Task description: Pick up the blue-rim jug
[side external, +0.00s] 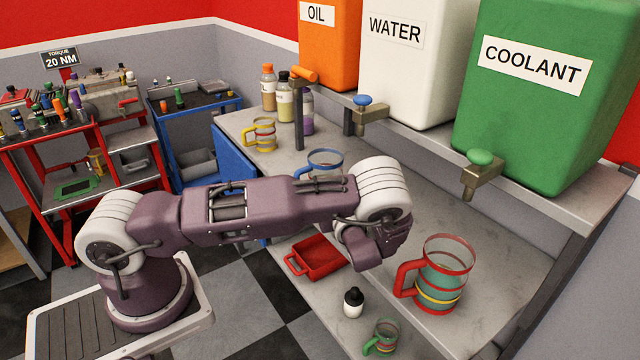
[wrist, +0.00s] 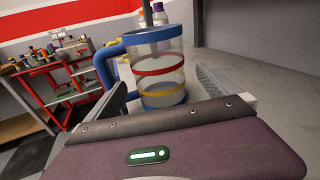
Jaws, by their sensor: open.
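The blue-rim jug (wrist: 158,72) stands upright in the wrist view, clear-walled with red and yellow bands, a blue base ring and a blue handle on its left. In the side view its blue rim (side external: 325,154) shows on the bench behind my arm, which hides its lower part. My gripper (wrist: 163,84) is open, with one finger on either side of the jug's lower part in the wrist view. I cannot tell whether the fingers touch it or how far they reach around it. My arm hides the fingers in the side view.
A red-rim jug (side external: 440,275), red tray (side external: 317,257), dark-capped bottle (side external: 353,302) and small green-handled cup (side external: 381,338) occupy the near bench. A yellow-handled jug (side external: 262,134) and several bottles stand farther back. Tank taps, including the water tap (side external: 368,118), overhang the bench.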

